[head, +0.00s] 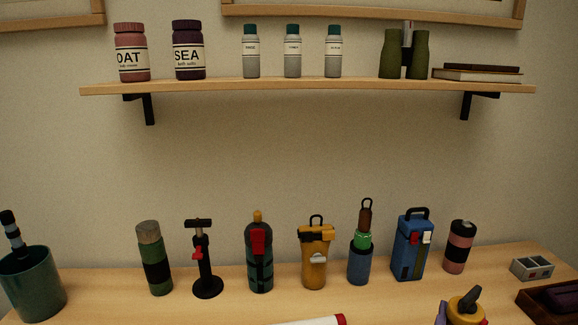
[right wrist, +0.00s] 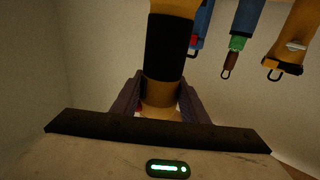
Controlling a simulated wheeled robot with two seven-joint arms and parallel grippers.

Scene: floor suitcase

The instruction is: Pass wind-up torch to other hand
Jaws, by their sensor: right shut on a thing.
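The wind-up torch, as I take it, is a yellow thing with a dark crank-like part on top (head: 466,306), at the bottom right of the head view. My right gripper (head: 446,314) is shut on it; only a purple finger shows beside it there. In the right wrist view the torch is a yellow cylinder with a wide black band (right wrist: 167,48), and both purple fingers of the right gripper (right wrist: 160,100) close around its yellow part. The torch's lower part is cut off in the head view. My left gripper is not in view.
Behind, a row of items stands along the table (head: 230,307): a green flask (head: 154,262), black pump (head: 205,262), yellow canister (head: 315,262), blue case (head: 411,250). A teal cup (head: 32,285) stands left, a dark tray (head: 540,306) right. A white-and-red thing (head: 312,321) is cut off below.

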